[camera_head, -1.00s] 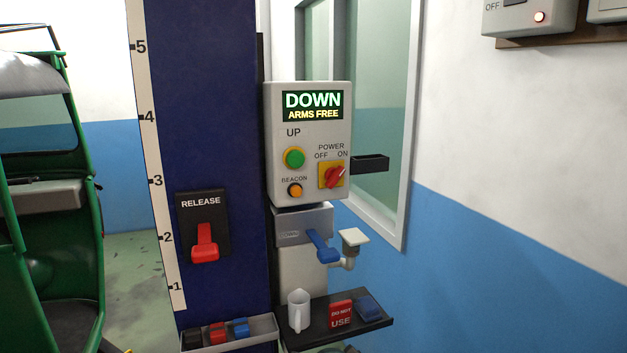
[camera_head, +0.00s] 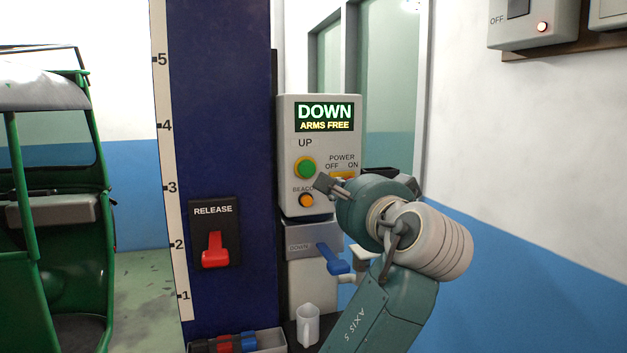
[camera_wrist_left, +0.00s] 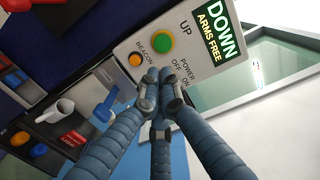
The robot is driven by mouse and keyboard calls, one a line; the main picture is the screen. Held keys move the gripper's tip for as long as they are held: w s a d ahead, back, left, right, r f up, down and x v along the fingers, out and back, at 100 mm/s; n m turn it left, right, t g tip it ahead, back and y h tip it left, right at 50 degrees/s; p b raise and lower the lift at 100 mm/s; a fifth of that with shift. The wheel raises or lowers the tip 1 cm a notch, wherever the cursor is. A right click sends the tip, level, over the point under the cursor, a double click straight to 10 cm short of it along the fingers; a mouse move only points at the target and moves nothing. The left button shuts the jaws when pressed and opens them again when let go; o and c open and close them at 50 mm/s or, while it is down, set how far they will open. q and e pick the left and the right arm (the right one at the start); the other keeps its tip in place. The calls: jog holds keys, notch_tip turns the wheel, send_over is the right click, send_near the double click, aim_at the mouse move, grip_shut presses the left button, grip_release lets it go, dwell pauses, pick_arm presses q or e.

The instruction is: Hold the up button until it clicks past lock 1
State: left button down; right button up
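The grey control panel (camera_head: 288,150) shows "DOWN ARMS FREE" on its display (camera_head: 325,118). The green UP button (camera_head: 307,168) with its yellow ring is uncovered; it also shows in the left wrist view (camera_wrist_left: 163,43). My left gripper (camera_head: 323,184) is in front of the panel, its tip just right of and below the button. In the left wrist view its fingers (camera_wrist_left: 160,92) are closed together with nothing between them, over the power switch area. Contact cannot be told. The power switch (camera_head: 343,176) is mostly hidden. My right gripper is not in view.
The orange beacon button (camera_head: 306,200) sits just below the UP button. A blue down lever (camera_head: 334,261) and white mug (camera_head: 307,326) are under the panel. A red release lever (camera_head: 215,250) is on the blue column (camera_head: 225,120). A green rickshaw (camera_head: 60,250) stands left.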

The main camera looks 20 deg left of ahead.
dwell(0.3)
pick_arm(q)
jog(key=p, duration=0.4)
send_near(308, 172)
jog(key=x, duration=0.6)
jog(key=shift+a, duration=0.1)
jog(key=shift+w+a+f, duration=0.1)
jog(key=shift+w+a, duration=0.1)
jog(key=shift+w, duration=0.25)
jog(key=shift+p, duration=0.3)
